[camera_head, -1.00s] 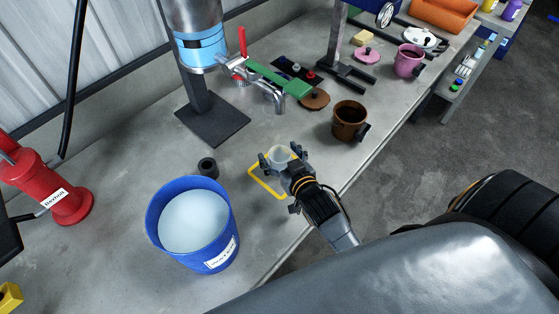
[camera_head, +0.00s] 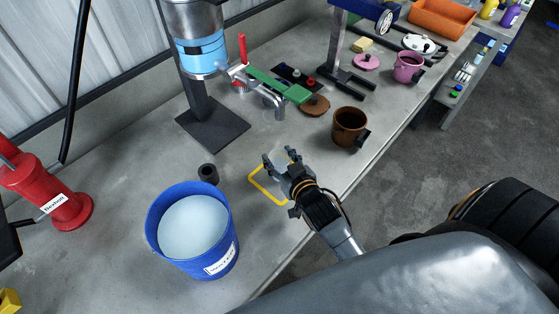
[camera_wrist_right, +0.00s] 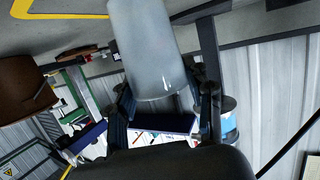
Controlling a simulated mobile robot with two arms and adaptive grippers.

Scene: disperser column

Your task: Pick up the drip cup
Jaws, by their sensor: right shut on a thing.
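The drip cup is a translucent pale cup (camera_head: 281,158), small and partly hidden by my fingers in the head view. In the right wrist view the cup (camera_wrist_right: 148,50) fills the upper middle, between the two dark fingers. My right gripper (camera_head: 282,162) is shut on it, over the front part of the bench by the yellow square outline (camera_head: 252,184). Whether the cup's base touches the bench cannot be told. My left gripper is not in view.
A blue water bucket (camera_head: 232,238) stands left of the gripper, with a small black ring (camera_head: 208,173) behind it. A brown pot (camera_head: 349,128) stands to the right. Bare bench lies between.

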